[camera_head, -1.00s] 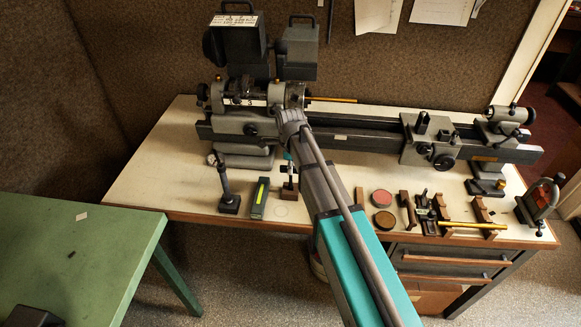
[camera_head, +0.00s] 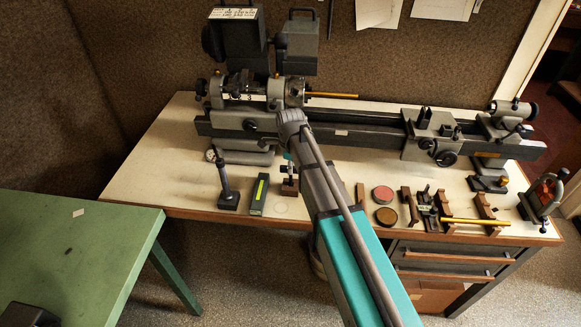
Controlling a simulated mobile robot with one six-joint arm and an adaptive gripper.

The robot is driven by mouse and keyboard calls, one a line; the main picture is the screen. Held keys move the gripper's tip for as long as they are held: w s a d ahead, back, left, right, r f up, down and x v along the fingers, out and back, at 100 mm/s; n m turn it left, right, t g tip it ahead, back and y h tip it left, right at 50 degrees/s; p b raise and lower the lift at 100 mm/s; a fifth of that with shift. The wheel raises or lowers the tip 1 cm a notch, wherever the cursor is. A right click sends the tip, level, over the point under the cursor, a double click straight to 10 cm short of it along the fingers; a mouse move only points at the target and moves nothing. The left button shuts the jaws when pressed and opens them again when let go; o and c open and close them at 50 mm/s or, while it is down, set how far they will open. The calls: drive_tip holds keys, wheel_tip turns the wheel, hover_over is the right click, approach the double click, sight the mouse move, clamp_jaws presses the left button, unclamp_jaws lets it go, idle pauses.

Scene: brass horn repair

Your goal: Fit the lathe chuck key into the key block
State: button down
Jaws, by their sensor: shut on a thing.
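My arm reaches from the bottom of the view to the front of the lathe headstock, and its wrist covers most of my gripper (camera_head: 289,157). A teal sliver and dark parts show below the wrist; the fingertips are not clear. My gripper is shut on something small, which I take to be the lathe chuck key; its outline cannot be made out. A small brown block (camera_head: 290,189), which looks like the key block, stands on the bench just below these parts. I cannot tell whether the key touches it or is in it.
The lathe (camera_head: 250,122) stands behind my wrist. A dark stand (camera_head: 228,192) and a dark green box (camera_head: 259,195) are left of the block. Round tins (camera_head: 385,216), wooden supports and a brass rod (camera_head: 475,222) lie right of my arm. The bench's left part is clear.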

drive_tip(key=shift+f, duration=0.25)
drive_tip(key=c, duration=0.5)
unclamp_jaws()
drive_tip(key=shift+c, duration=0.2)
drive_tip(key=shift+r, duration=0.2)
wheel_tip(320, 180, up, 10)
drive_tip(key=p, duration=1)
wheel_tip(320, 180, up, 20)
drive_tip(key=m+t+p, duration=0.5)
drive_tip(key=t+p, duration=0.5)
drive_tip(key=t, duration=0.2)
drive_tip(key=shift+w+a+f+m, duration=0.15)
drive_tip(key=shift+w+a+m, duration=0.05)
drive_tip(key=shift+a+m, duration=0.1)
